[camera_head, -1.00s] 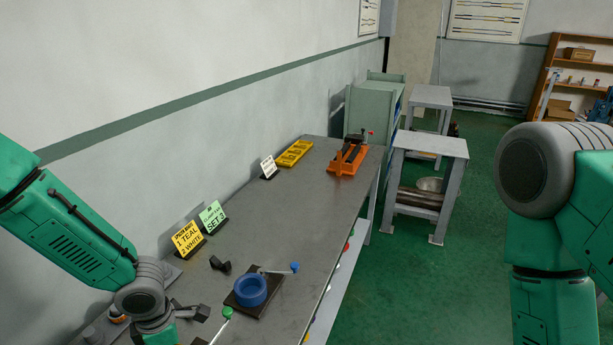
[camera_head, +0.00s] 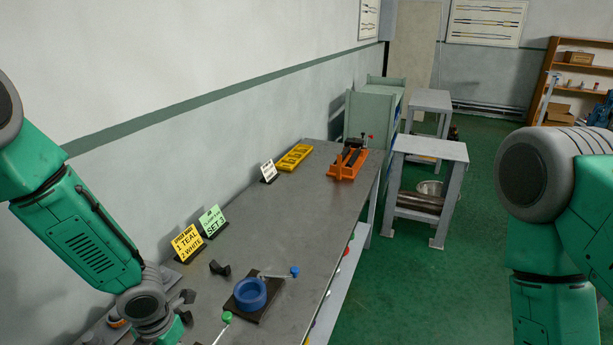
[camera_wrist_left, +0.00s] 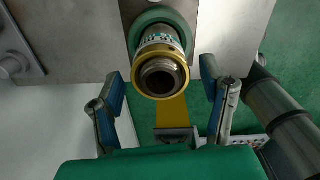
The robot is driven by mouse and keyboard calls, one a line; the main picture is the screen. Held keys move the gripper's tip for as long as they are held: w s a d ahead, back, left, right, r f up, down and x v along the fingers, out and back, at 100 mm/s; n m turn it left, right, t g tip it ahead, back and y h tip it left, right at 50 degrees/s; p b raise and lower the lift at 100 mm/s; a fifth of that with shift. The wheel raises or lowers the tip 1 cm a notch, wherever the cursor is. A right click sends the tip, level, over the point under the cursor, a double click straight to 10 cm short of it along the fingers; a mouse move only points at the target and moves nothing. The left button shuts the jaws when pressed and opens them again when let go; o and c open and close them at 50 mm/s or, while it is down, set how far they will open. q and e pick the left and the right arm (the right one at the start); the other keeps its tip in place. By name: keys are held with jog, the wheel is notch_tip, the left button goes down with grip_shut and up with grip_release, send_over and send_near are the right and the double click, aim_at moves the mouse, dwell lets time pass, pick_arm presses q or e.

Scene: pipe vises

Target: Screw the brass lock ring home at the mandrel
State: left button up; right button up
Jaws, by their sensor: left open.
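In the left wrist view the mandrel (camera_wrist_left: 160,78) points towards the camera, with a hollow threaded end. The brass lock ring (camera_wrist_left: 161,97) encircles this end; how far along the thread it sits cannot be told. A white marked band (camera_wrist_left: 160,38) and a teal collar (camera_wrist_left: 143,22) show behind it. My left gripper (camera_wrist_left: 163,82) is open, with one finger on each side of the ring and visible gaps to both. In the head view my left arm reaches down at lower left; the mandrel and ring cannot be made out there. My right gripper is out of view.
The bench (camera_head: 290,215) runs along the wall. It bears a blue ring (camera_head: 250,293) on a dark plate, a yellow sign (camera_head: 187,243), a green sign (camera_head: 213,220), a yellow tray (camera_head: 294,157) and an orange vise (camera_head: 347,164). The middle of the bench is mostly clear.

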pick_arm(q)
jog(key=n, duration=1.4)
jog(key=shift+n, duration=0.4)
jog(key=n, duration=0.4)
jog(key=shift+n, duration=0.3)
